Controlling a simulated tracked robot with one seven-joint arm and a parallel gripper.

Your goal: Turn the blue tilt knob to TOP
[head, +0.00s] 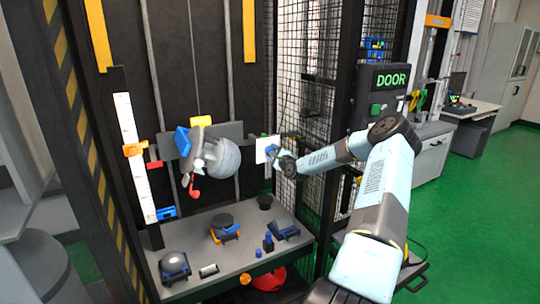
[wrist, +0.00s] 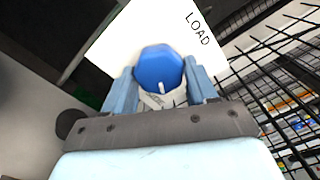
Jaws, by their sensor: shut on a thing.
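The blue tilt knob (wrist: 158,66) is a faceted blue cap on a white plate (wrist: 122,42). It sits between the two light-blue fingers of my gripper (wrist: 160,82), which is shut on it. A small white mark shows on the knob's lower edge in the wrist view, pointing away from the printed word LOAD (wrist: 198,29). No TOP label is readable. In the head view the white plate (head: 266,147) stands right of the tilted round body (head: 220,158), and my gripper (head: 273,155) reaches it from the right; the knob is mostly hidden there.
A wire mesh cage (head: 302,85) stands close behind my arm. A grey bench (head: 225,257) below holds several small fixtures. A DOOR panel (head: 388,85) is on the black post at right. An orange clamp (head: 135,149) is on the white scale at left.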

